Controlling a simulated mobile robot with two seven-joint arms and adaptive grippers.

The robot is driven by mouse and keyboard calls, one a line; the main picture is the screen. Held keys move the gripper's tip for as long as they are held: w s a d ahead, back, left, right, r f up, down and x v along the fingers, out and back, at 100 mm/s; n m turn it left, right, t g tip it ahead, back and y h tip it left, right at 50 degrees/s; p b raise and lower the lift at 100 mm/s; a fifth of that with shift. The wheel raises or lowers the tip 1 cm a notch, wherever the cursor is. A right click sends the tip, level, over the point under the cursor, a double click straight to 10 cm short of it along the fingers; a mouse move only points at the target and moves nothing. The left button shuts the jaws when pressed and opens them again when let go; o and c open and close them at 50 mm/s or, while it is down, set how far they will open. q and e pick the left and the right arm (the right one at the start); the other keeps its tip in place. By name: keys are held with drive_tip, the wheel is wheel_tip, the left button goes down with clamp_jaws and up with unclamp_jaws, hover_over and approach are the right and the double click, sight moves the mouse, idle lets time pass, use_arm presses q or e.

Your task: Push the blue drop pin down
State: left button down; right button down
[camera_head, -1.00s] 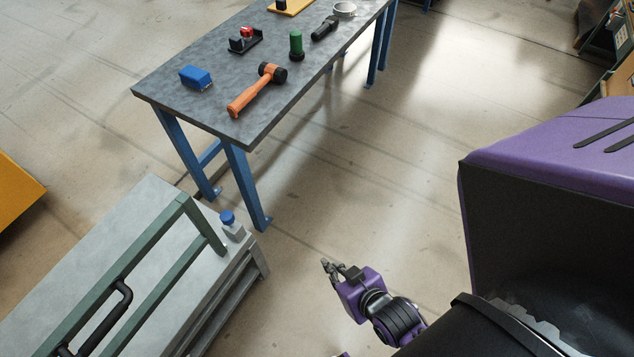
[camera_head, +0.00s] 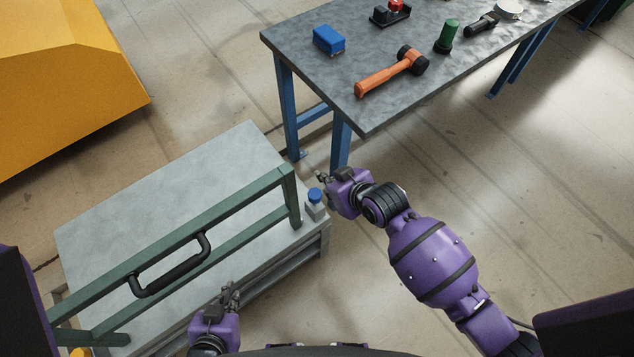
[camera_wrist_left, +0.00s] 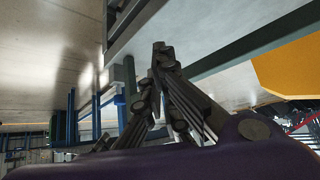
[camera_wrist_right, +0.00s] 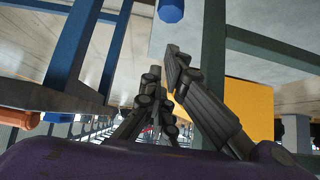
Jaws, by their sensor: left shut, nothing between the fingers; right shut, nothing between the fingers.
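The blue drop pin (camera_head: 315,194) stands with its blue cap up in a small grey block (camera_head: 316,211) at the right corner of the low grey table, beside the end of the green frame. My right gripper (camera_head: 323,178) is shut and empty, just behind and right of the cap; I cannot tell whether it touches. A blue cylinder, likely the pin's cap, shows at the top of the right wrist view (camera_wrist_right: 171,10), beyond the fingertips. My left gripper (camera_head: 232,294) is shut and empty, low by the near edge of the grey table.
The green frame (camera_head: 180,234) with a black handle (camera_head: 170,265) crosses the grey table (camera_head: 150,190). Behind stands a blue-legged workbench (camera_head: 350,60) with an orange mallet (camera_head: 390,72), a blue box (camera_head: 328,40) and other parts. A yellow body (camera_head: 60,80) stands at left.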

hover_over(317, 193)
wheel_tip(317, 193, down, 4)
drive_tip(key=shift+s+f, duration=0.1)
drive_tip(key=shift+f, duration=0.1)
wheel_tip(317, 193, down, 3)
drive_tip(key=shift+f+b, duration=0.2)
drive_tip(key=shift+b, duration=0.25)
drive_tip(key=shift+f, duration=0.35)
use_arm(q)
drive_tip(key=shift+w+a+f, duration=0.3)
drive_tip(key=shift+w+a, duration=0.15)
drive_tip(key=shift+w, duration=0.05)
use_arm(e)
drive_tip(key=shift+w, duration=0.2)
